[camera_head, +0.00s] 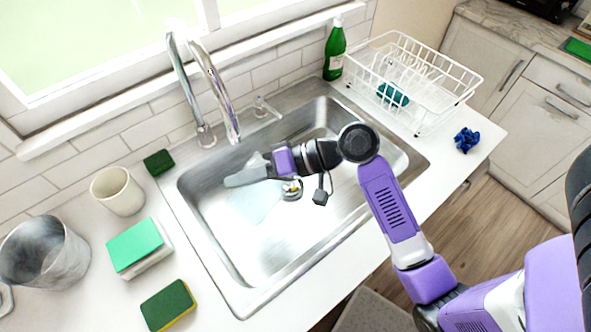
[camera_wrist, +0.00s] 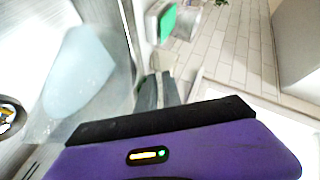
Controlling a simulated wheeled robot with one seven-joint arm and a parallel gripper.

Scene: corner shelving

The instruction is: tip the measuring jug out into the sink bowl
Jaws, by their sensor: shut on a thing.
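The sink bowl (camera_head: 320,228) is a steel basin set in the white counter. My gripper (camera_head: 262,166) is over its left part, shut on a clear, greyish thing that looks like the measuring jug (camera_head: 243,178). The jug is faint against the steel, so its outline and tilt are hard to read. In the wrist view, the clear jug wall (camera_wrist: 118,92) shows to the left of my dark fingers (camera_wrist: 158,92). A pale blue patch (camera_head: 256,203) shows beside the jug; I cannot tell whether it lies in the bowl or shows through the jug.
A tap (camera_head: 214,90) stands behind the bowl. A cream cup (camera_head: 118,192), a grey translucent container (camera_head: 45,255) and sponges (camera_head: 168,305) stand on the left. A green bottle (camera_head: 334,50), white dish rack (camera_head: 415,85) and blue cloth (camera_head: 466,140) are on the right.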

